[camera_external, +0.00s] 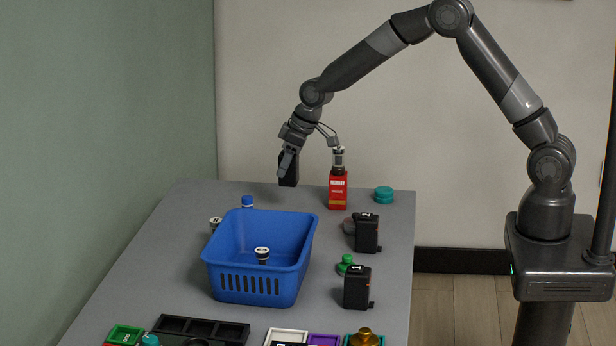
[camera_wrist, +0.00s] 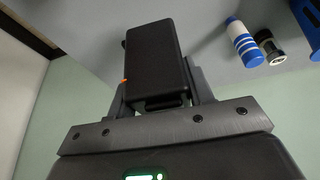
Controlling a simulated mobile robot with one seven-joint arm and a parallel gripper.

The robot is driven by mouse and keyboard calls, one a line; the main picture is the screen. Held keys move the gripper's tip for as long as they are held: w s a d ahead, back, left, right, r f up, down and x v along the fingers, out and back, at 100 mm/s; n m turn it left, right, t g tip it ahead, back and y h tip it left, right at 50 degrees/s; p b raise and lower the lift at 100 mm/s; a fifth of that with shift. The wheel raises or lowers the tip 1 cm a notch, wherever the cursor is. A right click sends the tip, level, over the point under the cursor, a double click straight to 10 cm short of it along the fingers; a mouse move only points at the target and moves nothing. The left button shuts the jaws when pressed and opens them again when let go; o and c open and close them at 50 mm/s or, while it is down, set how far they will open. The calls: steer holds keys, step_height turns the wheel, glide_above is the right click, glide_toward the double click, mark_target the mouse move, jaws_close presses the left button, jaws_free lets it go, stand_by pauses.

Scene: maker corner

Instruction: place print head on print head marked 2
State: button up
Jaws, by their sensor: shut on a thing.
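My gripper (camera_external: 288,160) is shut on a black print head (camera_external: 290,178) and holds it in the air above the far end of the table. In the wrist view the held print head (camera_wrist: 155,58) is a black block between the fingers, with a small orange spot on its left edge. The print head marked 2 (camera_external: 368,236) stands on the table at the right, black with a white 2 on top. The similar print head marked 1 (camera_external: 357,290) stands nearer the camera. The held print head is apart from both, to the left of and beyond them.
A blue basket (camera_external: 225,262) stands mid-table with a small cylinder (camera_external: 262,254) in it. A red bottle (camera_external: 338,190) stands just right of my gripper, beside a teal round item (camera_external: 384,193). A blue-capped bottle (camera_external: 247,202) is near the basket. Trays (camera_external: 245,332) fill the near end.

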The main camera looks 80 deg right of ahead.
steer(key=shift+s+r+n, duration=0.6)
steer(key=shift+s+r, duration=0.5)
steer(key=shift+r, duration=0.15)
steer(key=s+a+r+n+g+y, duration=0.1)
steer(key=s+a+r+n, duration=0.2)
steer(key=s+n, duration=0.45)
steer(key=s+a+r+n+g+y, duration=0.2)
steer(key=s+r+n, duration=0.15)
steer(key=s, duration=0.65)
steer(key=s+a+r+n+g+y, duration=0.1)
steer(key=s+a+r+n, duration=0.15)
steer(key=s+n, duration=0.5)
steer(key=m, duration=0.2)
glide_above(372, 219)
step_height(372, 219, down, 7)
steer(key=shift+n, duration=0.25)
steer(key=shift+a+f, duration=0.1)
steer(key=shift+f, duration=2.1)
steer(key=o, duration=0.7)
steer(key=shift+f+y, duration=0.15)
steer(key=shift+y, duration=0.15)
steer(key=shift+c, duration=0.2)
steer(key=o, duration=0.5)
steer(key=shift+c, duration=0.2)
